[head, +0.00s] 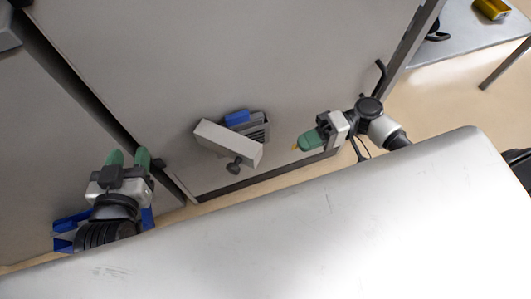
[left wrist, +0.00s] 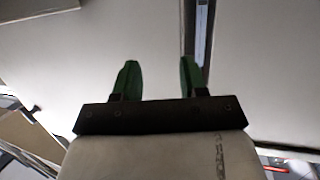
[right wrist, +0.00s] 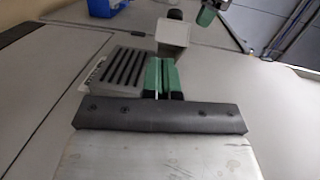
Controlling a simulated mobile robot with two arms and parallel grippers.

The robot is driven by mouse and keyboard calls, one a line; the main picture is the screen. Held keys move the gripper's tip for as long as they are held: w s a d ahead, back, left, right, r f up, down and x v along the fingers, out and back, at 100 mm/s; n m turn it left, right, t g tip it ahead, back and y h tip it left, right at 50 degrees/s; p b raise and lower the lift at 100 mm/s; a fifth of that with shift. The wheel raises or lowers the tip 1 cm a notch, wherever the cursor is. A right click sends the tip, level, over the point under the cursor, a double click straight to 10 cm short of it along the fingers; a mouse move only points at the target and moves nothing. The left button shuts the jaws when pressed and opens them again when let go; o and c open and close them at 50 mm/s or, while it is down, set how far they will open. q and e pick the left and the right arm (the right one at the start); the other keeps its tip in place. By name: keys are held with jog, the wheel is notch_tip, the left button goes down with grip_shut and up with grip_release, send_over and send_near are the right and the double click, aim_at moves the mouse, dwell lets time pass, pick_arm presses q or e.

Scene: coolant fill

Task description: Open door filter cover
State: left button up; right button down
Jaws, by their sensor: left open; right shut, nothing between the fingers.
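The filter cover (head: 228,142) is a light grey panel with a dark knob (head: 233,167) on the grey cabinet door (head: 240,50). It stands out at an angle from the door, and part of a slotted grille (head: 258,129) shows beside it. The right wrist view shows the cover (right wrist: 172,38) partly behind my fingers and the grille (right wrist: 122,68) to its left. My right gripper (head: 297,147) is shut and empty, to the right of the cover and apart from it in the head view. My left gripper (head: 129,158) is open and empty, left of the cover near the door seam.
A blue part (head: 237,117) sits just above the cover. A black door handle (head: 381,72) is at upper right. A table (head: 465,30) with a yellow object (head: 492,9) stands at the far right. A large pale surface (head: 300,240) fills the foreground.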

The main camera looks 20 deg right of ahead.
jog(key=w+d+r+m+y, duration=0.1)
jog(key=w+d, duration=0.1)
jog(key=t, duration=0.1)
send_near(249, 160)
jog(key=w+a+f, duration=0.1)
jog(key=w+a, duration=0.2)
jog(key=s+a, duration=0.1)
jog(key=s+a+b, duration=0.1)
jog(key=shift+a, duration=0.4)
pick_arm(q)
jog(key=r+t, duration=0.1)
jog(key=r+t+h, duration=0.1)
jog(key=w+r+t, duration=0.1)
jog(key=shift+d+r, duration=0.3)
jog(key=shift+r, duration=0.1)
pick_arm(e)
jog(key=shift+s+a, duration=0.3)
pick_arm(q)
jog(key=shift+d, duration=0.15)
pick_arm(e)
jog(key=shift+a+t, duration=0.15)
jog(key=shift+t, duration=0.15)
